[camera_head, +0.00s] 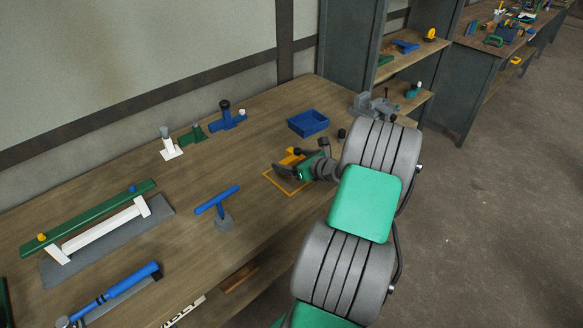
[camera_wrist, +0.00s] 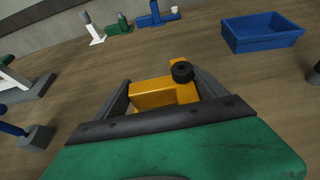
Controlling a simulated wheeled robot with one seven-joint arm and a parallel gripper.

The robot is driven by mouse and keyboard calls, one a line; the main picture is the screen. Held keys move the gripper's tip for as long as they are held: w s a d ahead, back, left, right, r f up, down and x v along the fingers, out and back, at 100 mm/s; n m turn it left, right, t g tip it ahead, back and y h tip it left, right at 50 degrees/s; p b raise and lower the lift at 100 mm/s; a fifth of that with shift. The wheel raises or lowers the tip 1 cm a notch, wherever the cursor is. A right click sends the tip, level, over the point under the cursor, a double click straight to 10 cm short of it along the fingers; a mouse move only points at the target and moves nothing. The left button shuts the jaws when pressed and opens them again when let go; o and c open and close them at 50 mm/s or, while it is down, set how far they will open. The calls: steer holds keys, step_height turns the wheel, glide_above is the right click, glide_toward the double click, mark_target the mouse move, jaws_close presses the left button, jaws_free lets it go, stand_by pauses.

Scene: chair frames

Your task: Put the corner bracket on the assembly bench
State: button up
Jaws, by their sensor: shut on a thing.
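The corner bracket appears to be the orange piece (camera_head: 292,155) between the fingers of my gripper (camera_head: 289,164). In the wrist view the orange bracket (camera_wrist: 162,94) sits between the two dark fingers, with a black round knob on its upper right. My gripper is shut on it, just over or at the assembly bench (camera_head: 110,190). An orange square outline (camera_head: 284,187) is marked on the bench top below my gripper. I cannot tell whether the bracket touches the wood. My gripper partly hides both bracket and outline.
A blue open bin (camera_head: 308,123) stands behind my gripper, and a grey vise (camera_head: 371,106) at the bench's far right. A blue T-shaped part on a grey block (camera_head: 217,201) stands to the left. Green and white frame parts (camera_head: 100,230) lie further left.

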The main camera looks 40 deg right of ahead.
steer(key=shift+w+d+f, duration=0.1)
steer(key=shift+d+f, duration=0.05)
steer(key=shift+f, duration=0.75)
steer(key=shift+w+d+f, duration=0.1)
steer(key=shift+f, duration=0.8)
steer(key=shift+f, duration=0.2)
steer(key=o, duration=1.6)
steer(key=shift+c, duration=0.2)
steer(key=shift+r, duration=0.2)
steer(key=shift+s+r, duration=0.1)
steer(key=shift+s, duration=0.2)
steer(key=v, duration=1.1)
steer(key=shift+s+r, duration=0.1)
steer(key=shift+s, duration=0.1)
